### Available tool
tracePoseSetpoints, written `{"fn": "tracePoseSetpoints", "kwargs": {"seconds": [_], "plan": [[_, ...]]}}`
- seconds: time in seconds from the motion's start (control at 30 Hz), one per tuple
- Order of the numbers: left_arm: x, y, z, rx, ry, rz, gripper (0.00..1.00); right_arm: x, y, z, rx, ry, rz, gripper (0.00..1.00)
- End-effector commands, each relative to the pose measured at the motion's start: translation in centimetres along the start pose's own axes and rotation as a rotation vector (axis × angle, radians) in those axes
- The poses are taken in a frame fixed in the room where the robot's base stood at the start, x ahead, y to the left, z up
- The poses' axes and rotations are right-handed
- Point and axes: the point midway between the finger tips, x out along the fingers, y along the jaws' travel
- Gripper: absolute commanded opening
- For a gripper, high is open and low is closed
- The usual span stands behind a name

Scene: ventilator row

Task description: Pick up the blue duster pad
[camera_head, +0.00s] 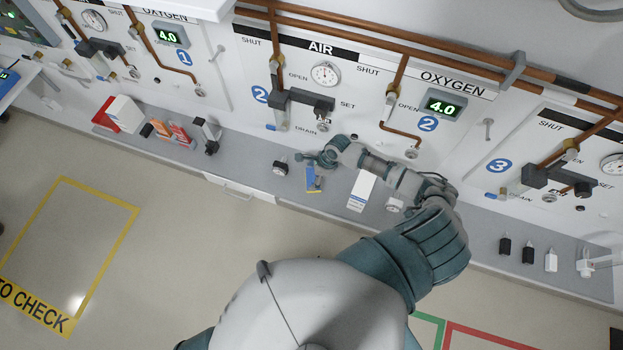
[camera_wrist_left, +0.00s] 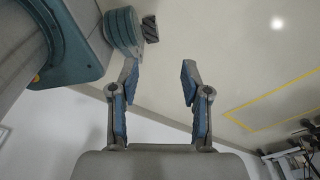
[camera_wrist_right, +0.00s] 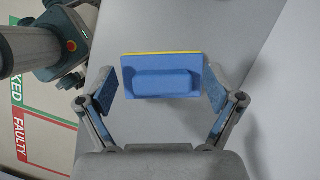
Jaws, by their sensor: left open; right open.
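The blue duster pad (camera_wrist_right: 163,77) is a blue block with a raised middle and a yellow edge along its far side. In the right wrist view it lies on the grey counter between the fingertips of my right gripper (camera_wrist_right: 161,86). That gripper is open, with a finger at each end of the pad; I cannot tell if either touches it. In the head view the pad (camera_head: 313,181) shows just below my right gripper (camera_head: 316,162). My left gripper (camera_wrist_left: 160,76) is open and empty over the floor, and is not seen in the head view.
A white box (camera_head: 361,190) stands on the counter right of the pad, close to my right forearm. A small dark item (camera_head: 280,168) is to its left. Red and white boxes (camera_head: 122,113) stand further left. The panel wall with pipes rises behind.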

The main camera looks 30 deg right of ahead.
Motion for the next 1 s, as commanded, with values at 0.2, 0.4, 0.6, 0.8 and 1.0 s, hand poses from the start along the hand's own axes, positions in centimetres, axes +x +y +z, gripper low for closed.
{"fn": "tracePoseSetpoints", "kwargs": {"seconds": [0.2, 0.4, 0.6, 0.8, 1.0], "plan": [[-0.1, 0.5, 2.1, 0.0, -0.03, 0.006, 0.47, 0.3, -0.1, -0.1, 0.0, -0.001, 0.0, 0.92], [-0.1, 1.8, 2.6, 0.0, -0.039, 0.021, 0.47, 0.3, -0.1, 0.1, -0.001, 0.0, -0.001, 0.52], [-0.1, 2.0, 2.0, 0.002, -0.031, 0.023, 0.47, 0.3, 0.1, 0.3, -0.002, 0.003, -0.002, 0.27], [-0.1, 1.2, 1.6, 0.002, -0.025, 0.014, 0.47, 0.3, 0.0, 0.2, -0.002, 0.001, -0.001, 0.27], [-0.1, 0.7, 1.7, 0.001, -0.026, 0.009, 0.47, -0.8, -0.1, 0.5, -0.001, -0.002, -0.002, 0.27]]}}
